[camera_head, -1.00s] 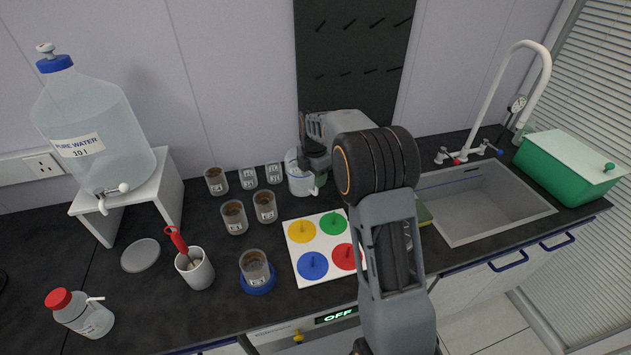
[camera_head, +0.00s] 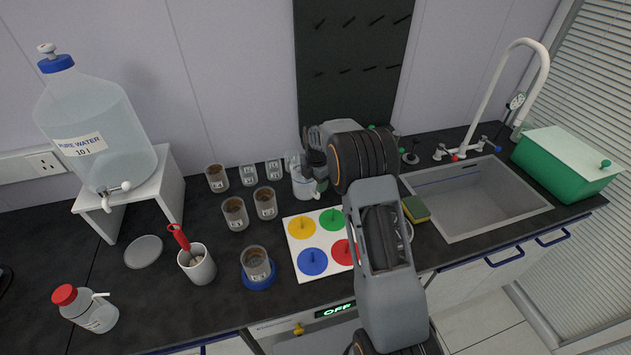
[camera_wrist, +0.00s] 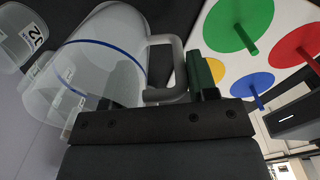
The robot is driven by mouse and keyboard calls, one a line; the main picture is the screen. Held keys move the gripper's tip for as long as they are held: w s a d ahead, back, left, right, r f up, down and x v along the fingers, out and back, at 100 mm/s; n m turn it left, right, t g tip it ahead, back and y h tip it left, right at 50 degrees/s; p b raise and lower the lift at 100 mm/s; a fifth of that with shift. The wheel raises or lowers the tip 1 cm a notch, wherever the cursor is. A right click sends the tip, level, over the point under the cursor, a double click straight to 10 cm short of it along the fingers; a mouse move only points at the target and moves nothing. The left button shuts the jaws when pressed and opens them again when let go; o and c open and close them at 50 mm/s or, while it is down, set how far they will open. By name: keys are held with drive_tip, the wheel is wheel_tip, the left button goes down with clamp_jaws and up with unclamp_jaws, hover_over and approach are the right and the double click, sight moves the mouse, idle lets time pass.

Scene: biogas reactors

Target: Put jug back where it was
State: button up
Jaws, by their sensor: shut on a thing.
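The jug is a clear vessel with a blue line around it and a pale handle. In the head view the jug (camera_head: 301,188) is at the back of the black counter, just behind the board of coloured discs. My gripper (camera_head: 318,178) is at its right side, partly hidden by my arm. In the wrist view the jug (camera_wrist: 100,62) fills the upper left, and my gripper (camera_wrist: 196,78) is shut on its handle. I cannot tell whether the jug's base touches the counter.
Several small beakers (camera_head: 249,177) stand left of and behind the jug. The disc board (camera_head: 294,226) lies in front. A sponge (camera_head: 415,209) and the sink (camera_head: 480,200) are to the right. A water bottle (camera_head: 97,130) stands on a white stand (camera_head: 160,190) at left.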

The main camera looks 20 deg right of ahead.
drive_tip(key=shift+f, duration=0.15)
drive_tip(key=o, duration=1.3)
